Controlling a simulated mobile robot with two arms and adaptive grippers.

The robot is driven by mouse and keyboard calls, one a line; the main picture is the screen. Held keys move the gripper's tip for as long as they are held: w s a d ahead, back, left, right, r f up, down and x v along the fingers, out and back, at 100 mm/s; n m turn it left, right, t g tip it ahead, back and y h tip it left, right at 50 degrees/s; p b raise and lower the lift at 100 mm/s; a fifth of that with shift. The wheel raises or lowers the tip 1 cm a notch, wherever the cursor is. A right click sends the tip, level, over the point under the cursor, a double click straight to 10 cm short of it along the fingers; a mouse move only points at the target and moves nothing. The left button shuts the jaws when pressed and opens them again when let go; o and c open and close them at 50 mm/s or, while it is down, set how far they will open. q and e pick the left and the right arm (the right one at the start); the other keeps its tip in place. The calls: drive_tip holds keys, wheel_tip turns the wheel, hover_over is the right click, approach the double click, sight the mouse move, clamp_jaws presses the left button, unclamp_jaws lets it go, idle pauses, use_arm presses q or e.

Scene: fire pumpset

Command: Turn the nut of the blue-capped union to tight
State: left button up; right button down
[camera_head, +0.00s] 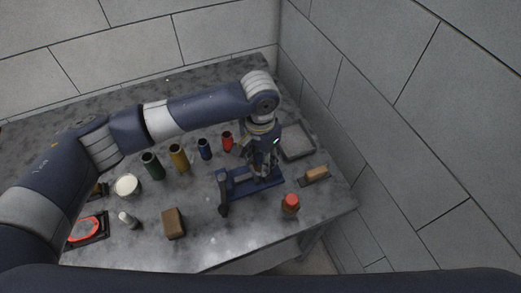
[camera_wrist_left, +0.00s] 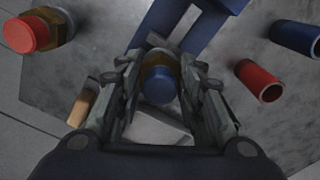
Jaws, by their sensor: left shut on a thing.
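The blue-capped union (camera_wrist_left: 159,86) is between the fingers of my left gripper (camera_wrist_left: 162,88) in the left wrist view, with its brass-coloured nut around the blue cap. The left gripper (camera_head: 261,170) points down over the blue stand (camera_head: 238,188) in the head view and is shut on the nut. The gripper hides most of the union in the head view. A second union with a red cap (camera_head: 291,201) stands apart on the bench to the right; it also shows in the left wrist view (camera_wrist_left: 27,34). My right gripper is not in view.
Red (camera_head: 227,141), blue (camera_head: 205,149), yellow (camera_head: 179,158) and green (camera_head: 152,165) cups stand left of the gripper. A grey tray (camera_head: 313,154) and a tan-topped block (camera_head: 316,173) lie right. A brown block (camera_head: 173,223) is near the front. Walls close the back and right.

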use_arm(q)
drive_tip(key=m+p, duration=0.2)
drive_tip(key=m, duration=0.1)
drive_tip(key=shift+r+m+p, duration=0.2)
drive_tip(key=shift+m+p, duration=0.1)
drive_tip(key=m+p, duration=0.2)
drive_tip(key=m, duration=0.1)
drive_tip(key=shift+m, duration=0.3)
drive_tip(key=m+p, duration=0.1)
drive_tip(key=m, duration=0.3)
drive_tip(key=shift+f+m, duration=0.1)
drive_tip(key=shift+m, duration=0.2)
drive_tip(key=m+p, duration=0.1)
drive_tip(key=m, duration=0.3)
drive_tip(key=shift+f, duration=0.1)
drive_tip(key=o, duration=1.1)
drive_tip(key=shift+c, duration=0.2)
